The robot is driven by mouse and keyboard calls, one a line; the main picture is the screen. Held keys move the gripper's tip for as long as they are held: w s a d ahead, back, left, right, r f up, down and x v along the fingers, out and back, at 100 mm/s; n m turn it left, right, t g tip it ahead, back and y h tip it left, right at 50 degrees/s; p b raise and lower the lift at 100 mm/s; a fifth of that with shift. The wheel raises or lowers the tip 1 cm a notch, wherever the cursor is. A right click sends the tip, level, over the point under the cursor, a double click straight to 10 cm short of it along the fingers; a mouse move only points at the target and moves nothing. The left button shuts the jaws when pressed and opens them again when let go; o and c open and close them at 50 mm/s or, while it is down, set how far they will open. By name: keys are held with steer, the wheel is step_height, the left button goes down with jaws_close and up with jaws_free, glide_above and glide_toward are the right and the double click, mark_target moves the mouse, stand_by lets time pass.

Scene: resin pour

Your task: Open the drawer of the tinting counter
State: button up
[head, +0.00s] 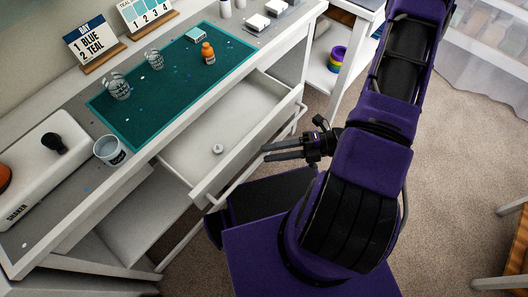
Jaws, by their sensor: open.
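The tinting counter (205,25) is a white bench with a teal mat (180,90) on top. Its drawer (240,150) is pulled out, with its inside showing and a small round whitish item (218,149) lying in it. A bar handle runs along the drawer's front. My gripper (264,153) is open, with two dark fingers pointing left beside the drawer front. Whether the fingers touch the handle cannot be told from this view.
A shelf with coloured rings (337,59) stands beyond.

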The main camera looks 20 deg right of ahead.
steer(key=v, duration=1.4)
steer(key=shift+d+b, duration=0.25)
steer(key=shift+b, duration=0.05)
steer(key=shift+r, duration=0.1)
